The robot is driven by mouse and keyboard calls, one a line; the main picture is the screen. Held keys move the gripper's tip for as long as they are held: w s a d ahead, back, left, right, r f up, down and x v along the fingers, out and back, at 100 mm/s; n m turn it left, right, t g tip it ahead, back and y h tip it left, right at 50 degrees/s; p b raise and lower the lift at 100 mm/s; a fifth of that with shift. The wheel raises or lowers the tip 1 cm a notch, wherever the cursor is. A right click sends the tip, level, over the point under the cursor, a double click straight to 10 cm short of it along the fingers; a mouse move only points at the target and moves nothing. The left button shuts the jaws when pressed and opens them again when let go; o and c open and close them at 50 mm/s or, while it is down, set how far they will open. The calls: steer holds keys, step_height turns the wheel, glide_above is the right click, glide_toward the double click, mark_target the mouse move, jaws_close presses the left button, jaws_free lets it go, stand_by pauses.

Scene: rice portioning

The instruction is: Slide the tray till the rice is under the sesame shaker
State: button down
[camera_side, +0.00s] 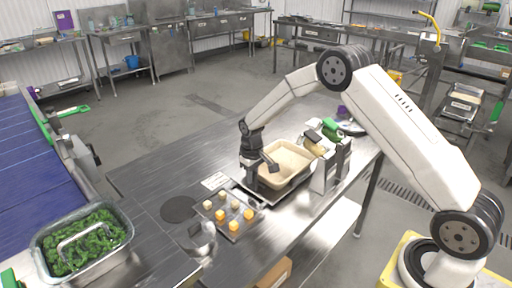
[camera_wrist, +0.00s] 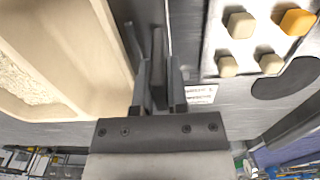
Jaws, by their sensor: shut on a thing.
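A beige tub (camera_side: 287,163) sits on the steel table. In the wrist view the tub (camera_wrist: 85,50) fills the left side, with white rice (camera_wrist: 20,85) inside it. A thin metal tray edge (camera_side: 246,196) shows by the tub's near left side. My gripper (camera_side: 270,166) is down at the tub's left end. In the wrist view its fingers (camera_wrist: 159,88) are shut on a thin upright metal piece beside the tub, seemingly part of the tray. A stand with green-topped items (camera_side: 331,130) is right of the tub; I cannot tell which is the sesame shaker.
A small tray with pale and orange cubes (camera_side: 234,226) lies close on the left, near a dark round disc (camera_side: 178,209). A metal pan of greens (camera_side: 85,246) stands at the left. A blue conveyor (camera_side: 35,160) runs beyond. The table's far left part is clear.

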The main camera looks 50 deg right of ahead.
steer(key=shift+a, duration=0.8)
steer(key=c, duration=0.9)
jaws_free()
steer(key=shift+r, duration=0.15)
steer(key=shift+r, duration=0.2)
step_height(320, 180, up, 7)
steer(key=shift+r, duration=0.1)
